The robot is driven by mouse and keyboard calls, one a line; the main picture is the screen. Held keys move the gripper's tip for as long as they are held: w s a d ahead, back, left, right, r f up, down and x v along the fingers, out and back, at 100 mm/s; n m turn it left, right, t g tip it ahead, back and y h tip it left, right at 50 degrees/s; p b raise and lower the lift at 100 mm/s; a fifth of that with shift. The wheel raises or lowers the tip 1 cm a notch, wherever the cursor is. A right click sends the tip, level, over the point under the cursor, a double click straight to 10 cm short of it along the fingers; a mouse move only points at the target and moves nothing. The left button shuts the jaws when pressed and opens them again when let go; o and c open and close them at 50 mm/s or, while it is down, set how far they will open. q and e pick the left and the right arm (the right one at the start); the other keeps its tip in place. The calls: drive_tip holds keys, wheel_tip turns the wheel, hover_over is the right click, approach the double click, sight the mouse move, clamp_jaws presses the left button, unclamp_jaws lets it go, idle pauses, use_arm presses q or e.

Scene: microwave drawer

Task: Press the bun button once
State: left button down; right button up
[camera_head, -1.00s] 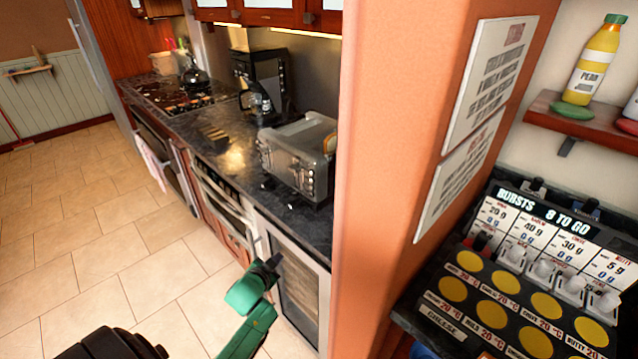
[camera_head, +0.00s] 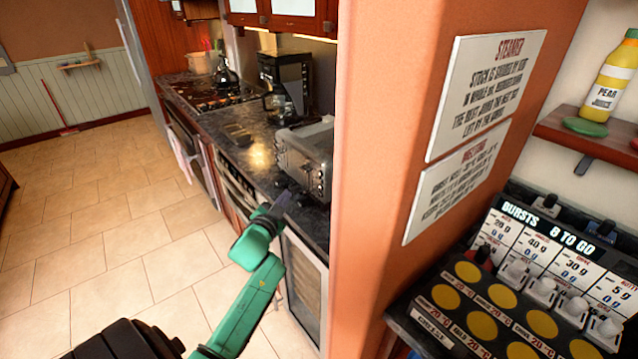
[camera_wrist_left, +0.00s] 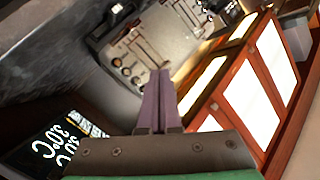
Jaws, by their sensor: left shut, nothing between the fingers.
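The silver toaster (camera_head: 308,158) stands on the dark counter, close to the orange wall panel. Its face with small knobs or buttons points toward me; I cannot tell which one is the bun button. The toaster also shows in the left wrist view (camera_wrist_left: 165,50), with several small round controls (camera_wrist_left: 124,72) along its near panel. My left gripper (camera_head: 283,203) is shut and empty, in front of and below the toaster's face near the counter edge. In the left wrist view its closed fingers (camera_wrist_left: 157,95) point toward the toaster; contact cannot be told. My right gripper is not in view.
The orange wall (camera_head: 385,150) stands right of the toaster. A coffee maker (camera_head: 283,85) is behind it. A glass-door cooler (camera_head: 303,285) lies below the counter; a lit display (camera_wrist_left: 58,140) shows in the wrist view. Tiled floor on the left is clear.

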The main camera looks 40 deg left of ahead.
sight(320, 181)
use_arm(q)
drive_tip(key=w+d+b, duration=0.2)
drive_tip(key=w+b, duration=0.2)
drive_tip(key=w, duration=0.4)
drive_tip(key=shift+d, duration=0.25)
idle(0.6)
idle(1.0)
drive_tip(key=shift+w+d, duration=0.15)
drive_tip(key=shift+w, duration=0.25)
drive_tip(key=shift+w+d+b, duration=0.1)
drive_tip(key=shift+w+b, duration=0.2)
drive_tip(key=shift+w, duration=0.05)
idle(0.5)
drive_tip(key=shift+s+a+p, duration=0.25)
drive_tip(key=shift+s+p, duration=0.3)
drive_tip(key=shift+s, duration=0.3)
